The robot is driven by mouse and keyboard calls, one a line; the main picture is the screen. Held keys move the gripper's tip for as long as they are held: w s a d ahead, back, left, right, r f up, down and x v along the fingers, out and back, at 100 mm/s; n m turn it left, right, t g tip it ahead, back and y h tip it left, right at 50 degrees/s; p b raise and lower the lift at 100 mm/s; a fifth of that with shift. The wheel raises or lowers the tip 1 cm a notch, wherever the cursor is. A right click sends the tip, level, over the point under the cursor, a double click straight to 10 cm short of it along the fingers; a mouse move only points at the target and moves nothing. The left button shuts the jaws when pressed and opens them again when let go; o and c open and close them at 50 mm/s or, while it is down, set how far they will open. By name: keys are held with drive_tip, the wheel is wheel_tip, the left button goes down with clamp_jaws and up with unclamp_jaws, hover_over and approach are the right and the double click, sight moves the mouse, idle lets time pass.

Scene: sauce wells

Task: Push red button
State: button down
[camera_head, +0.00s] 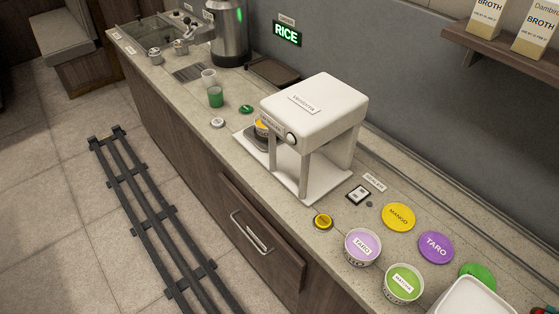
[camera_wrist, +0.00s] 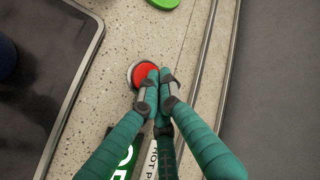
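The red button (camera_wrist: 140,73) is a round red cap in a pale ring on the speckled counter, in the upper middle of the wrist view. My gripper (camera_wrist: 161,78) has teal fingers brought together, with nothing seen between them. Its tips overlap the button's right side in the picture and hide part of it. I cannot tell whether they touch it or hover above. In the head view a small red patch (camera_head: 541,310) shows at the bottom right edge, too cut off to name surely.
A dark-rimmed tray (camera_wrist: 75,70) lies left of the button. A green disc (camera_wrist: 163,3) is at the top. Green and white labels (camera_wrist: 125,160) lie partly under the fingers. A rail (camera_wrist: 205,65) runs along the right. The head view shows a white machine (camera_head: 315,105) and tubs.

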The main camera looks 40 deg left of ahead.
drive_tip(key=shift+f, duration=0.15)
drive_tip(key=shift+f+b, duration=0.4)
drive_tip(key=shift+b, duration=0.45)
drive_tip(key=shift+r, duration=0.6)
drive_tip(key=shift+r+p, duration=1.5)
drive_tip(key=shift+r, duration=1.45)
drive_tip(key=shift+f, duration=0.15)
